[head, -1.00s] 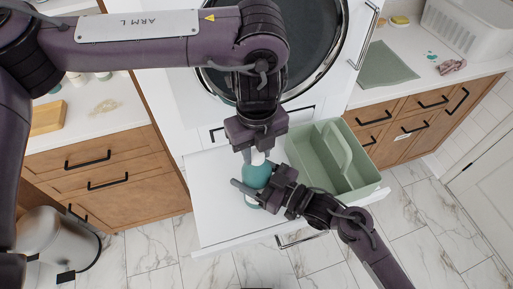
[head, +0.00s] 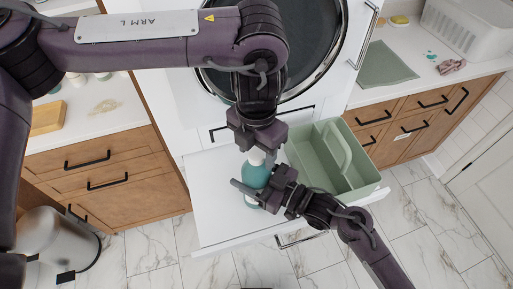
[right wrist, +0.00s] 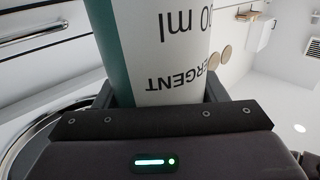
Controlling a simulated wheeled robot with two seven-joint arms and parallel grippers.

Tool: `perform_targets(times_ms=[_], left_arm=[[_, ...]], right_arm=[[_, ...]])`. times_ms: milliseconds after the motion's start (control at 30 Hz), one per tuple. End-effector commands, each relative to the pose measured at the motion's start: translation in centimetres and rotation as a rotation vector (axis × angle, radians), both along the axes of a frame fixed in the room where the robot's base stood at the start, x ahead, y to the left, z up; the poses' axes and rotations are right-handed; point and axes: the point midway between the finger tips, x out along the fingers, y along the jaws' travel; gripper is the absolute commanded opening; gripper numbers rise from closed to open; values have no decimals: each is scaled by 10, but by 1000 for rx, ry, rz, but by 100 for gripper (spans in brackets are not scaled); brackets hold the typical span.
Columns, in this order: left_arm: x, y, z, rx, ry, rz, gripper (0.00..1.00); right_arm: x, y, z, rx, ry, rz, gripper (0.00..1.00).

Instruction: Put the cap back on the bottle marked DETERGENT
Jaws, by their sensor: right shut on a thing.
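The teal bottle (head: 257,176) stands on the white pull-out shelf (head: 220,205). Its white label shows in the right wrist view (right wrist: 180,60), with upside-down lettering ending in "ERGENT". My right gripper (head: 258,190) is shut around the bottle's body from the right. My left gripper (head: 257,146) points down directly over the bottle's top. A small white part (head: 257,156) shows between the left gripper and the teal body; I cannot tell whether it is the cap or the neck. The left fingertips are mostly hidden, so their opening is unclear.
A green caddy with a handle (head: 312,172) stands on the shelf, close right of the bottle. The round dark appliance door (head: 320,50) is behind. Wooden drawer cabinets (head: 105,175) flank the shelf. The left part of the shelf is clear.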

Motion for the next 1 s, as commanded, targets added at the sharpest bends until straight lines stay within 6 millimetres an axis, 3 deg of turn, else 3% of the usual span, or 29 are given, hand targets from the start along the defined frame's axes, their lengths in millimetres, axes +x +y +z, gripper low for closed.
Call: perform_targets(times_ms=[267,700,1000], left_arm=[[1,0,9,0,-3,0,55],[1,0,95,1,-6,0,55],[0,0,120,1,1,0,55]], right_arm=[[0,0,0,1,1,0,1],[0,0,0,1,1,0,1],[0,0,0,1,1,0,1]])
